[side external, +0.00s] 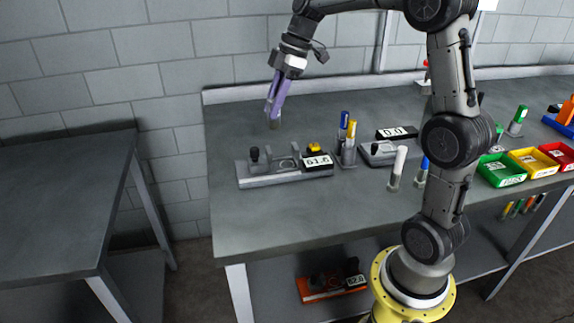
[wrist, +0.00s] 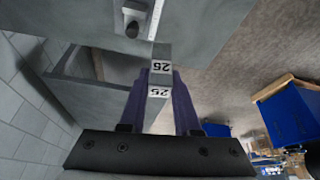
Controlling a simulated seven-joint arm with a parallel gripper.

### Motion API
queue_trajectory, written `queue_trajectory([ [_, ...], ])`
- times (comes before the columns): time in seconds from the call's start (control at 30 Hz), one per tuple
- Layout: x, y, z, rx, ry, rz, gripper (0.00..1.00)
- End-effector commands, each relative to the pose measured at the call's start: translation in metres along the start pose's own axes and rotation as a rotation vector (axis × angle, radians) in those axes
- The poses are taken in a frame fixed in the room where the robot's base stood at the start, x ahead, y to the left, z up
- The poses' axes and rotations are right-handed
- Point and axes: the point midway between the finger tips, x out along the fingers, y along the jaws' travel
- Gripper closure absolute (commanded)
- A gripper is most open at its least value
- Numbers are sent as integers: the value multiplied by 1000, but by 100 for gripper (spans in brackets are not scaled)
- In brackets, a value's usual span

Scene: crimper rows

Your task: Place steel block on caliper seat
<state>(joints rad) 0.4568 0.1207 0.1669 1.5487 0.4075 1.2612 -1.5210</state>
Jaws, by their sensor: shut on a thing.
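My gripper (side external: 275,105) has purple fingers and points down over the back left of the workbench. In the wrist view its fingers (wrist: 160,95) are shut on the steel block (wrist: 161,62), a grey block marked 25. In the side view the block (side external: 274,123) shows small at the fingertips; its exact height above the bench is hard to tell. A grey caliper fixture (side external: 262,180) with a display reading about 51.6 stands on the bench, in front of and below my gripper. The fixture's seat is too small to make out clearly. Part of a fixture with a scale (wrist: 133,22) shows in the wrist view.
Marker pens (side external: 348,135) stand right of the fixture, with a second display (side external: 397,132) behind. A white cylinder (side external: 398,168) stands nearer the front. Green (side external: 500,171), yellow and red bins lie right. An orange-based device (side external: 320,296) is on the lower shelf. The bench's front left is clear.

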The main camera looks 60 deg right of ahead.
Motion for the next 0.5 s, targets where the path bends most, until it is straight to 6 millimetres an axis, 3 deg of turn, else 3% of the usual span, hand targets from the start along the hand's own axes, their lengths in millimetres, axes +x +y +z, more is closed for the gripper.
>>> queue_trajectory([
  [0.03, 7, 17, 14, 42, 0, 14, 100],
  [0.13, 18, 36, 38, 94, 0, 36, 100],
  [0.3, 31, 46, 65, 138, 0, 56, 100],
  [0.5, 54, 46, 81, 153, 0, 61, 100],
])
